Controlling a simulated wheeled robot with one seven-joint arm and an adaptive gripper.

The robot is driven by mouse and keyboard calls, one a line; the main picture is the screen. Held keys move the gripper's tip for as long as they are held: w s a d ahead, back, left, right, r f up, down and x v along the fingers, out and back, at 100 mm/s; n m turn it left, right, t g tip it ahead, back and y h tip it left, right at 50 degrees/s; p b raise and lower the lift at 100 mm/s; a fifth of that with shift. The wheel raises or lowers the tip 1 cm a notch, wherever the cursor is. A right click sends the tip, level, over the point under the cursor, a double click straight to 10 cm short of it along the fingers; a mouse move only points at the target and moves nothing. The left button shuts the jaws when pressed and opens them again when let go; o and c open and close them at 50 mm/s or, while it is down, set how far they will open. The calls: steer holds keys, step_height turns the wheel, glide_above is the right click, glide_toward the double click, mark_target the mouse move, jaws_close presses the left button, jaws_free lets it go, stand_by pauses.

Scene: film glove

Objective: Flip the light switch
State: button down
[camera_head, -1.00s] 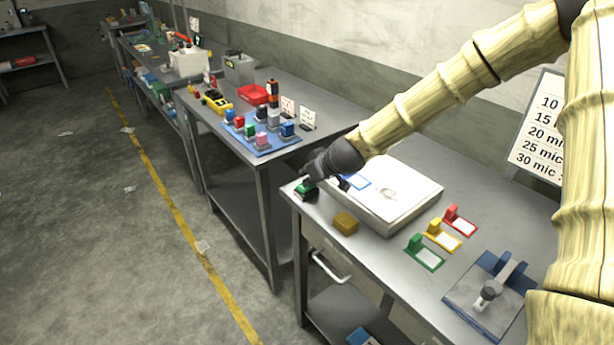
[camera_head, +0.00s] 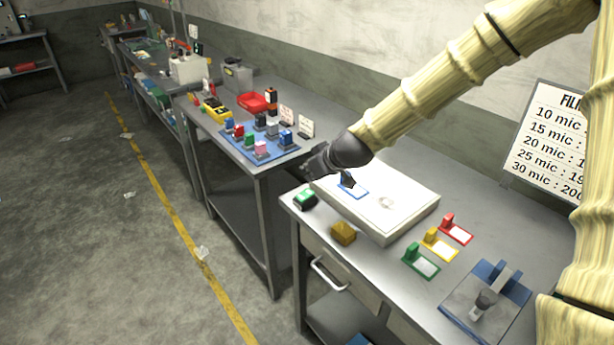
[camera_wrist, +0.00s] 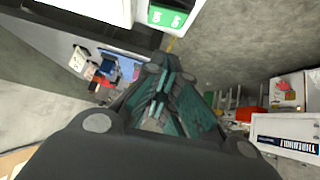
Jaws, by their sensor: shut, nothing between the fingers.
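I cannot pick out a light switch for certain. A white light box (camera_head: 398,205) with a flat bright top lies on the near table. A blue-framed piece with a dark upright part (camera_head: 350,187) sits on its far left end. My gripper (camera_head: 309,174) is shut and empty, above the table's left corner beside the box. Its dark fingers also show together in the wrist view (camera_wrist: 160,97). A small green and black block (camera_head: 305,199) stands on the table below my gripper. A green label with white marks (camera_wrist: 168,16) shows at the top of the wrist view.
A brown block (camera_head: 343,232) sits in front of the box. Green (camera_head: 420,262), yellow (camera_head: 438,244) and red (camera_head: 455,230) framed pieces lie to its right, with a blue-based device (camera_head: 487,300) nearer. A second table holds a blue mat (camera_head: 262,156) with coloured blocks.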

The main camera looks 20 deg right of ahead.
steer(key=shift+a+b+v, duration=0.15)
steer(key=shift+b+v, duration=0.1)
steer(key=shift+v, duration=1.2)
steer(key=shift+a+b+v, duration=0.15)
steer(key=shift+b+v, duration=0.05)
steer(key=shift+v, duration=1.3)
steer(key=shift+s, duration=0.1)
